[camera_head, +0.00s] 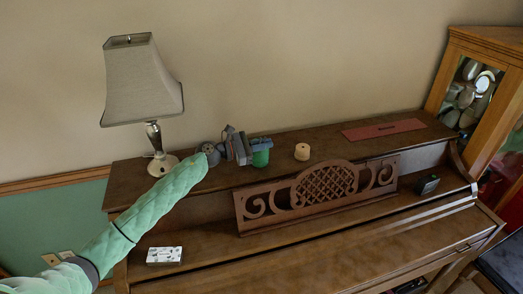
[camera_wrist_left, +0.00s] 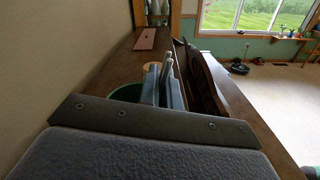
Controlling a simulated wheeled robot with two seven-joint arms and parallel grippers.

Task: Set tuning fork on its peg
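My left gripper (camera_head: 236,147) is above the left part of the piano top, just left of a green cup (camera_head: 261,156). In the left wrist view the gripper's two blue-grey fingers (camera_wrist_left: 164,92) are close together. A slim silver-grey piece (camera_wrist_left: 167,64) shows at their tips and may be the tuning fork. I cannot tell whether the fingers grip it. A small blue item (camera_head: 261,142) shows at the cup's rim, and the cup's green rim also shows in the left wrist view (camera_wrist_left: 127,92). I cannot make out the peg clearly. My right gripper is not in view.
A lamp (camera_head: 144,85) stands left of my gripper. The carved music stand (camera_head: 325,190) rises in front. Wood between cylinder and strip is clear.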

